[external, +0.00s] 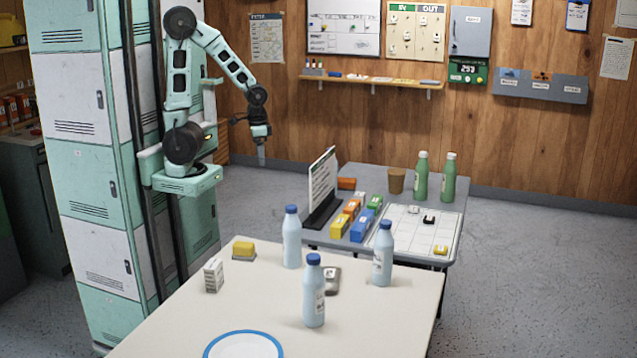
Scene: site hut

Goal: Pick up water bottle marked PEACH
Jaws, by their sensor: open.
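Three pale water bottles with blue caps stand upright on the near cream table: a left one (292,240), a front one (314,292) and a right one (382,255). Dark marks show on the labels of the front and right bottles, but they are too small to read, so I cannot tell which is marked PEACH. My gripper (262,153) is open and empty, pointing down in the air to the left of the bottles, apart from them. Two green bottles, a left one (421,178) and a right one (448,180), stand on the grey table behind.
The cream table (190,325) also holds a white carton (213,275), a yellow block (243,249), a grey device (332,280) and a blue-rimmed plate (243,346). The grey table holds an upright sign (322,185), coloured boxes, a brown cup (396,181) and a white grid sheet (425,231).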

